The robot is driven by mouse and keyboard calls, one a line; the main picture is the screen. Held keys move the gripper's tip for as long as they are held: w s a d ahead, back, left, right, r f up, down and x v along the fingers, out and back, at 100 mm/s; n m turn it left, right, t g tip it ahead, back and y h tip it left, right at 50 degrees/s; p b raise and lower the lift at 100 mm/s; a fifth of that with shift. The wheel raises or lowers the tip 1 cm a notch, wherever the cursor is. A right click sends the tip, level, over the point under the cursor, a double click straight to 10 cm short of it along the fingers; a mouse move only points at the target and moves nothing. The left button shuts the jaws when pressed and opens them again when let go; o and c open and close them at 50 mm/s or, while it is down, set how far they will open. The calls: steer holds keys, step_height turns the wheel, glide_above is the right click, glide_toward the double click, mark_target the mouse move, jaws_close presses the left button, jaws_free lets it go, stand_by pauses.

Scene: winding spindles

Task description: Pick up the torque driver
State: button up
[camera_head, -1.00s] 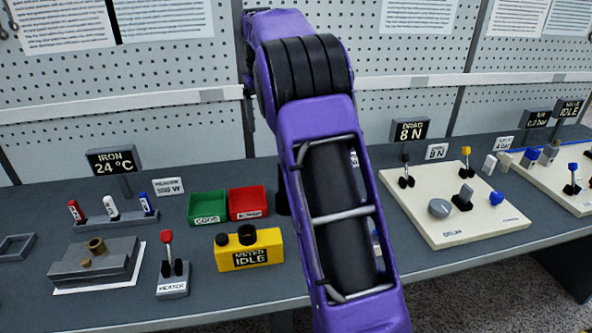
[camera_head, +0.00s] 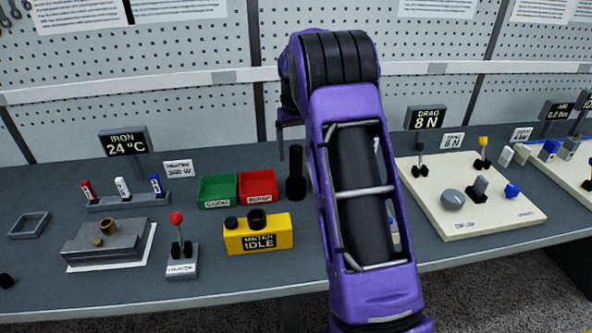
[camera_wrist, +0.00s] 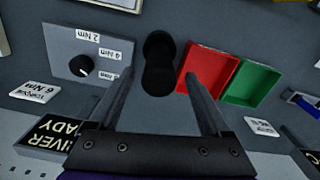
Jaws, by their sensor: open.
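The torque driver seems to be the dark upright cylinder (camera_head: 296,174) on the bench, just right of the red bin and left of my arm in the head view. In the wrist view the black driver (camera_wrist: 159,62) stands between the red bin and a grey dial panel, seen from above. My gripper (camera_wrist: 158,78) is open, with one finger on each side of the driver in the picture and nothing held. Whether the fingers are level with it or above it I cannot tell. In the head view my gripper (camera_head: 293,140) is partly hidden by my arm.
A red bin (camera_wrist: 207,70) and green bin (camera_wrist: 250,83) stand close beside the driver. The dial panel (camera_wrist: 86,56) and a dark sign (camera_wrist: 53,135) lie on the other side. A yellow meter (camera_head: 259,236) stands in front.

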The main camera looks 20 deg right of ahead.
mark_target(296, 165)
steer(key=f, duration=0.5)
steer(key=shift+s+f, duration=0.15)
steer(key=shift+s, duration=0.15)
jaws_close()
